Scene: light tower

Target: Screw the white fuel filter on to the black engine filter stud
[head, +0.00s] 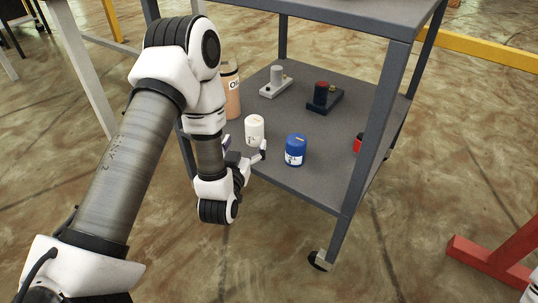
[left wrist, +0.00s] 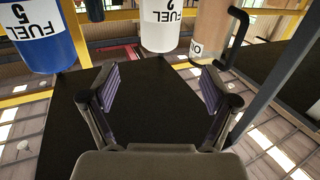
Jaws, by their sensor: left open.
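The white fuel filter (head: 254,128) stands upright on the lower shelf of the grey cart. It also shows upside down at the top of the left wrist view (left wrist: 160,24). My left gripper (head: 245,148) is open and empty, at the near side of the white filter. In the left wrist view its fingers (left wrist: 163,92) are spread, with the filter ahead of them, beyond the tips. A black block (head: 322,98) with a dark red cylinder on top, seemingly the black engine filter stud, sits farther back on the shelf. My right gripper is not in view.
A blue fuel filter (head: 295,150) stands just right of the white one. A light grey block with a cylinder (head: 276,82) sits behind. An orange-brown canister (head: 231,92) is at left, a red object (head: 358,143) at right. Cart posts (head: 374,130) and the upper shelf bound the space.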

